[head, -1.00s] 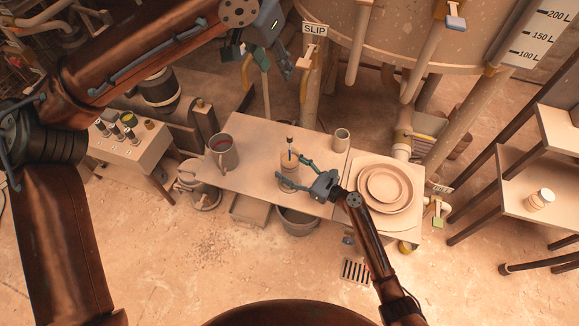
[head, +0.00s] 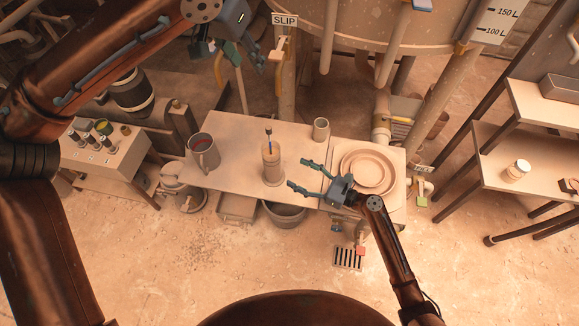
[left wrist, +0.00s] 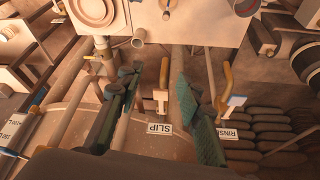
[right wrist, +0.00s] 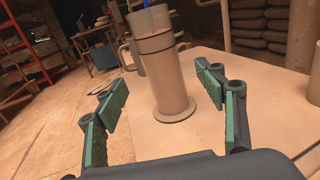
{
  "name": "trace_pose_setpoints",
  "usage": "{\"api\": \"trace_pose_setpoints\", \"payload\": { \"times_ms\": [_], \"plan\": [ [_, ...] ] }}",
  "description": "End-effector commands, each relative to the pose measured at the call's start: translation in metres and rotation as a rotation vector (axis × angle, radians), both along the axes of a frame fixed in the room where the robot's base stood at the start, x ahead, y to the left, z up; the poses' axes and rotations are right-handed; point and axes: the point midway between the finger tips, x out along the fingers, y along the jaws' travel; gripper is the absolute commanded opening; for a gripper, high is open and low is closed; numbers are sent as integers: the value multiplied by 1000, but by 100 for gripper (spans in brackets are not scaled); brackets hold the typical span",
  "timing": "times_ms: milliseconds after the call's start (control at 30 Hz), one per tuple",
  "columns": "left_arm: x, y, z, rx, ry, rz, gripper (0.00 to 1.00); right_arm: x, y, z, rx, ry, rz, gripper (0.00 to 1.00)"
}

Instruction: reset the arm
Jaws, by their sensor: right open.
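My right gripper (head: 298,174) is open and empty just right of the tan cylinder (head: 272,163) on the work table. In the right wrist view the cylinder (right wrist: 160,75) stands upright beyond the spread fingers (right wrist: 163,97), with a clear gap. A blue rod sticks up from its top. My left gripper (head: 232,52) hangs high at the upper left, away from the table. In the left wrist view its fingers (left wrist: 157,95) are apart with nothing held between them. The SLIP sign (left wrist: 159,128) shows past them.
The table (head: 232,165) also holds a mug (head: 203,151) at left and a small cup (head: 321,129) at back. Pipes and a large tank (head: 370,25) stand behind. Shelves (head: 500,160) are at right; the front floor is open.

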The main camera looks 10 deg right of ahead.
Motion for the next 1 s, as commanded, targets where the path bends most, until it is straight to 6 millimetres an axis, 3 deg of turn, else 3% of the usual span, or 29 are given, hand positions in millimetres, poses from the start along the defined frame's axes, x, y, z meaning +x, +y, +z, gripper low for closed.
{"api": "trace_pose_setpoints", "payload": {
  "times_ms": [333, 467, 567, 733, 1000],
  "plan": [
    [0, 0, -2, 1, 1, -1, 33, -4, -4, 0, -3, -2, 1, 64],
    [5, -2, -29, 12, 16, -20, 33, -13, -4, -9, -53, -30, 10, 64],
    [12, -5, -75, 25, 36, -57, 33, -29, -4, -24, -148, -84, 29, 64],
    [14, -12, -171, 27, 68, -139, 33, -65, -8, -59, -372, -213, 85, 64],
    [-10, -16, -303, -30, 96, -226, 33, -122, -24, -107, -717, -411, 206, 64]
  ]
}}
